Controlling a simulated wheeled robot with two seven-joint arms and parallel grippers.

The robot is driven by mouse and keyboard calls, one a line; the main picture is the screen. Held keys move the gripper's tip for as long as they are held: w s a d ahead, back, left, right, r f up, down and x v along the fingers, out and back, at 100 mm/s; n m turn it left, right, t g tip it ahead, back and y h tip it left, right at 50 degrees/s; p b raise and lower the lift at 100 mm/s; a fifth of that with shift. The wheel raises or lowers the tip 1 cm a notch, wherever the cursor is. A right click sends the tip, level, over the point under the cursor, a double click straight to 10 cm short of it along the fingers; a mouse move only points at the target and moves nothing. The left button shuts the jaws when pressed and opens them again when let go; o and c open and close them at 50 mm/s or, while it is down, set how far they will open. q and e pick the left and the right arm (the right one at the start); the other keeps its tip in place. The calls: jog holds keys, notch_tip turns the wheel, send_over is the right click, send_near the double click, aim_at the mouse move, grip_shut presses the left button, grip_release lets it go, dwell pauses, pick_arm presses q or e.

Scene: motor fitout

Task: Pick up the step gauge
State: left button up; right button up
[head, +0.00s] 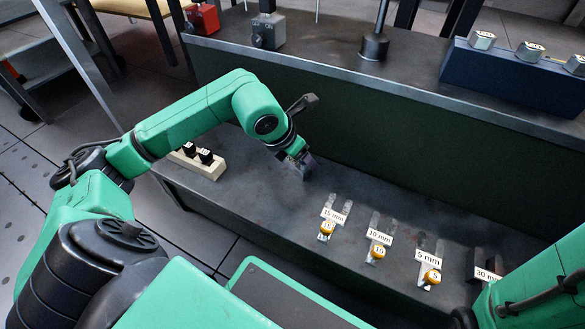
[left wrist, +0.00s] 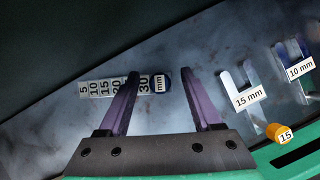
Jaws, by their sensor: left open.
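The step gauge (left wrist: 104,88) lies on the dark bench in the left wrist view, a row of pale blocks marked 5, 10, 15, 20, 30, with a round dark blue end marked mm. My left gripper (left wrist: 159,73) is open. Its purple fingers reach over the gauge's right part, and the left finger covers some of the row. The blue end shows between the fingers. I cannot tell the gap in height. In the head view my left gripper (head: 303,166) is low over the bench and the gauge is hidden. My right arm shows at the lower right, its gripper out of view.
Forked metal pieces with orange knobs stand right of the gripper, labelled 15 mm (head: 335,215), 10 mm (head: 379,237) and 5 mm (head: 428,257). A 30 mm label (head: 488,275) is beside my right arm. A wooden block (head: 205,165) with black pieces is left. A raised shelf (head: 330,65) runs behind.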

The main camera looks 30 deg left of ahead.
pick_arm(q)
jog(key=shift+w, duration=0.1)
grip_shut()
dwell(1.3)
